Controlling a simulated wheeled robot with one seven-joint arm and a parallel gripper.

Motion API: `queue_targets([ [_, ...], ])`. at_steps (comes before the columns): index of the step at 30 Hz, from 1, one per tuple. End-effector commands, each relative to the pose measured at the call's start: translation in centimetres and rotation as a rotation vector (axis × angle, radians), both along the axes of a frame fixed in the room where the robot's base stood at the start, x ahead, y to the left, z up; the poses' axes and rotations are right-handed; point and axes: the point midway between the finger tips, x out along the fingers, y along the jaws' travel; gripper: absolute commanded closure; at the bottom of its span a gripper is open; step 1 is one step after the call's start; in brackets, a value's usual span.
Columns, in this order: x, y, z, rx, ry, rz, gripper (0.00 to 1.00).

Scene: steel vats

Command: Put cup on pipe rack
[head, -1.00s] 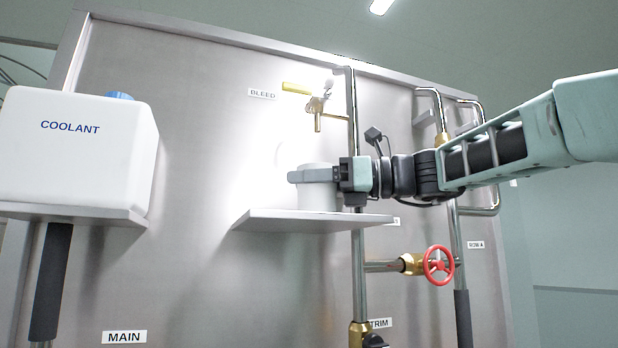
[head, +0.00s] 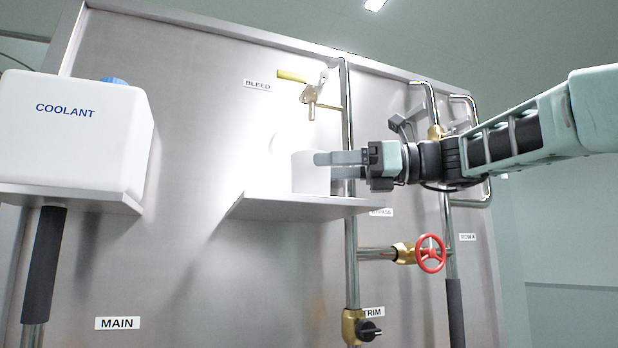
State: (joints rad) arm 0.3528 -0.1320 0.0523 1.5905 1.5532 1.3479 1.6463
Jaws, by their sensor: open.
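A white cup (head: 306,173) stands upright on a small grey metal shelf (head: 275,208) fixed to the steel panel. My gripper (head: 322,162) is open, just right of the cup, with its grey fingers reaching its right side. The fingers overlap the cup's right edge in the picture; I cannot tell whether they touch it. The shelf crosses in front of a vertical steel pipe (head: 351,270). No label names a pipe rack, so I cannot tell which part is meant.
A white COOLANT tank (head: 80,150) sits on a bracket at the left. A yellow-handled bleed tap (head: 311,95) is above the cup. A red valve wheel (head: 430,253) and a black knob (head: 369,330) are below right. More bent pipes (head: 468,140) stand behind my arm.

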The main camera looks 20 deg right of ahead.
Motion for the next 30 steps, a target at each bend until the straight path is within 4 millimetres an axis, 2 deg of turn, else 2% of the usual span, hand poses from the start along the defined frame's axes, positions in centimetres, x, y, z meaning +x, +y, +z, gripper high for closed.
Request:
queue_targets([
  [1,-0.6,-1.0,-0.4,-0.002,-0.004,-0.003,0.25],
  [6,-2.2,-3.7,-0.3,-0.002,-0.002,-0.001,0.25],
  [12,-3.2,-5.4,-0.1,-0.001,0.0,0.0,0.25],
  [30,-3.3,-5.7,0.0,-0.001,0.0,0.001,0.25],
])
